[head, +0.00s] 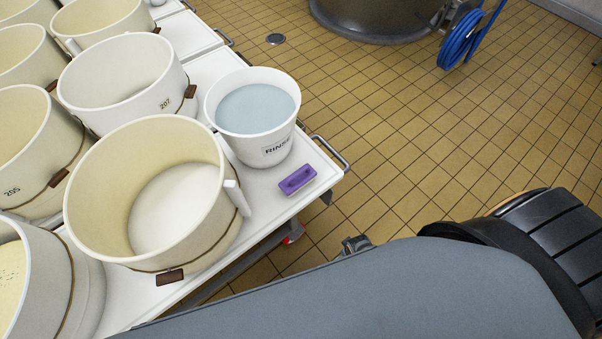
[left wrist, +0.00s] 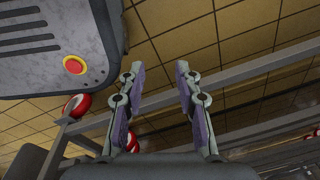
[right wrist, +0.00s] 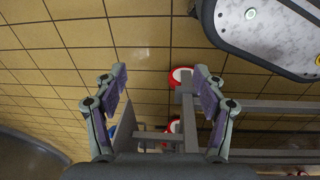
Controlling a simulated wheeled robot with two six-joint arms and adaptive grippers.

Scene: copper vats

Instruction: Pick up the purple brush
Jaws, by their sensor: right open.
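The purple brush (head: 297,179) lies flat on the white cart top (head: 263,205), near its right edge, beside the white bucket labelled RINSE (head: 270,147). Neither wrist view shows the brush. My left gripper (left wrist: 160,68) has its fingers apart with nothing between them, above floor and a metal frame. My right gripper (right wrist: 160,72) also has its fingers spread and empty, over the tiled floor and frame rails. I cannot make out either gripper clearly in the head view, where a large grey arm link of mine covers the bottom.
A large cream tub (head: 118,235) stands left of the brush, and tub 207 (head: 85,100) stands behind it. The RINSE bucket holds pale liquid. A cart handle (head: 335,155) sticks out at the right corner. A blue hose (head: 459,40) hangs at the back.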

